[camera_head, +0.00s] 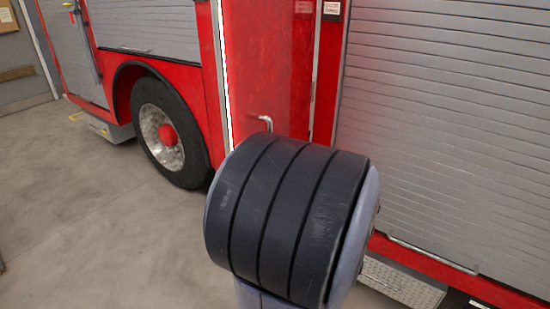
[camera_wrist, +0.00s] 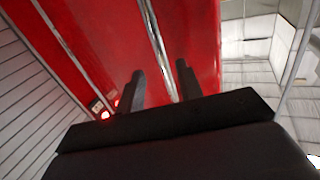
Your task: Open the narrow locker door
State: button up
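The narrow locker door (camera_head: 266,62) is a tall red panel on the side of the fire truck, between the roller shutters. A small silver handle (camera_head: 266,121) sticks out low on it, partly hidden behind my dark arm joint. In the wrist view the red door (camera_wrist: 100,35) fills the upper middle, with a pale metal strip (camera_wrist: 156,40) running along its edge. My gripper (camera_wrist: 160,80) shows there with its two dark fingers apart and nothing visible between them. The fingers point towards the red panel near the strip. Whether they touch it I cannot tell. The head view hides my gripper behind the arm.
A large grey roller shutter (camera_head: 440,130) is to the right, with a metal step (camera_head: 400,282) below it. A truck wheel (camera_head: 168,132) stands to the left. The grey floor (camera_head: 90,210) at the left is clear.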

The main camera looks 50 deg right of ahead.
jog(key=shift+v, duration=2.2)
jog(key=shift+w, duration=0.1)
jog(key=p+x, duration=0.1)
jog(key=x, duration=0.9)
jog(key=shift+w+d+f, duration=0.1)
jog(key=shift+w, duration=0.25)
